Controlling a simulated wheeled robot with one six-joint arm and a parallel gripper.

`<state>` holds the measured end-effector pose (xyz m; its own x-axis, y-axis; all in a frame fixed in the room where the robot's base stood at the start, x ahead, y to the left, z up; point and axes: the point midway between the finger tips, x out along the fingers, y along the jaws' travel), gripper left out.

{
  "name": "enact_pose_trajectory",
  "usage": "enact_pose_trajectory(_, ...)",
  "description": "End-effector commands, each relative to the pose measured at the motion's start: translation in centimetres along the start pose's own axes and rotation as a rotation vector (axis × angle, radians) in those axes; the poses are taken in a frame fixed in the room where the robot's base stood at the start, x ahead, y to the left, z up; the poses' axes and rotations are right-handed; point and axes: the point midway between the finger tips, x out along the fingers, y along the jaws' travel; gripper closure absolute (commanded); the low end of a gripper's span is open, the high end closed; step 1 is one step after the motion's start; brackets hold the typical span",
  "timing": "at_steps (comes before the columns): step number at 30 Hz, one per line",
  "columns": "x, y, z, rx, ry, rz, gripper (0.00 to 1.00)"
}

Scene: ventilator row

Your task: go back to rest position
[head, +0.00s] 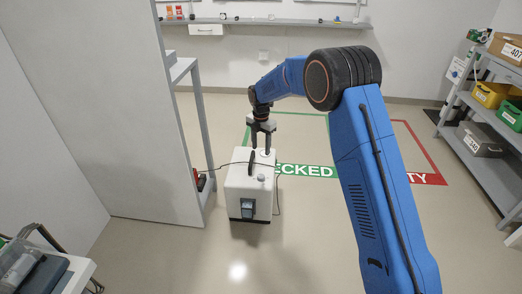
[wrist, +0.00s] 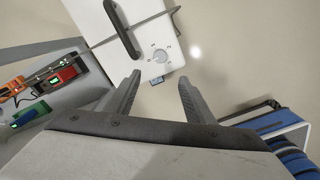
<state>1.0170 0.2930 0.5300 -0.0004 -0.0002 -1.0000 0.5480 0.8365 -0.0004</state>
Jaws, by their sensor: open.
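My gripper (head: 262,135) hangs above the white ventilator unit (head: 243,198) on my blue arm. The unit has a dark carry handle and a knob on top, and it stands on the floor. In the wrist view my gripper (wrist: 158,88) has its two fingers spread apart with nothing between them. The white unit (wrist: 152,55) with its black handle (wrist: 122,30) shows beyond the fingertips there. I cannot tell the exact gap between the fingers and the unit.
A partition wall (head: 110,100) and a grey rack (head: 183,70) stand left of the unit. Green floor markings (head: 303,171) lie behind it, with a red-marked zone (head: 428,179) to the right. Shelves with bins (head: 490,95) stand far right. Open floor lies in front of the unit.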

Motion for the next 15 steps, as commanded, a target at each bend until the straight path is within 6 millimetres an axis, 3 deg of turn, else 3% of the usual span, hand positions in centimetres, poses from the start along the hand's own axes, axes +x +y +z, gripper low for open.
enact_pose_trajectory(11,-0.1,0.0,0.0,0.002,-0.001,0.001,0.51)
enact_pose_trajectory(15,-1.8,-1.1,0.3,0.049,-0.006,0.01,0.51)
